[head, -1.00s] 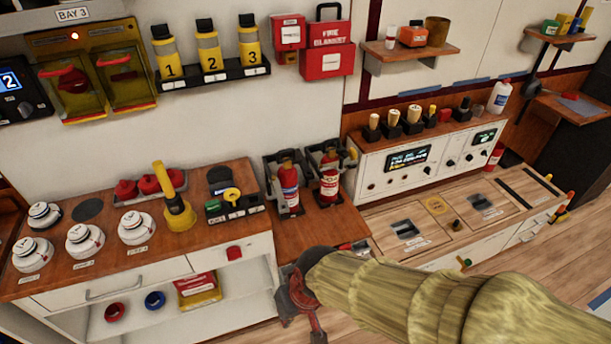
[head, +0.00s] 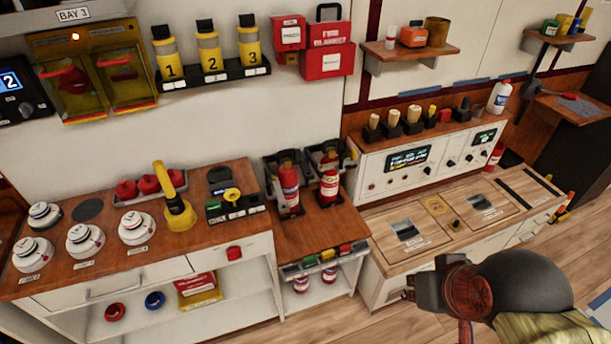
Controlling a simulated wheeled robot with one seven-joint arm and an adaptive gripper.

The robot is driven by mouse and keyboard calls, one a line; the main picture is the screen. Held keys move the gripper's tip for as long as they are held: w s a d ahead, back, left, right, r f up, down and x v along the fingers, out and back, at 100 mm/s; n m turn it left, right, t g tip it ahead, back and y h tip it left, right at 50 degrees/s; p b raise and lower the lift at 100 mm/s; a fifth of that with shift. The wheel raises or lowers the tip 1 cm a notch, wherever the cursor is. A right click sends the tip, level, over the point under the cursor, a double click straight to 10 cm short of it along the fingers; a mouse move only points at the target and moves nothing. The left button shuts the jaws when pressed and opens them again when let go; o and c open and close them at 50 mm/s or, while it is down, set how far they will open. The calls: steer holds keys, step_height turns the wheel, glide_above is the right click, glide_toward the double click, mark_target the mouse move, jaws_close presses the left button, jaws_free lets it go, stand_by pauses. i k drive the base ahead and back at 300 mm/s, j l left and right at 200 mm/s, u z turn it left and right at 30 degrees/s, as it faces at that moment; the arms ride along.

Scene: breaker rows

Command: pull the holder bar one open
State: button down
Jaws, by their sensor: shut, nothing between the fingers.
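Two red fire extinguishers stand side by side in dark holders on the wooden counter in the head view, the left one (head: 289,188) and the right one (head: 329,182). The left holder (head: 271,178) and the right holder (head: 314,150) have dark frames around the extinguishers. I cannot tell for sure which part is holder bar one; the bars are small and partly hidden by the extinguishers. My gripper (head: 412,288) is at the lower right, in front of the wooden-topped cabinet, well apart from both holders. It is shut and holds nothing; its fingertips are hard to make out.
A tray of coloured pieces (head: 322,258) hangs at the counter's front edge, above a low shelf with two red-and-white cans. A wooden-topped cabinet (head: 455,228) stands at right.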

mark_target(277, 193)
steer(key=i+j+u, duration=0.1)
steer(key=i+u, duration=0.15)
steer(key=i, duration=1.1)
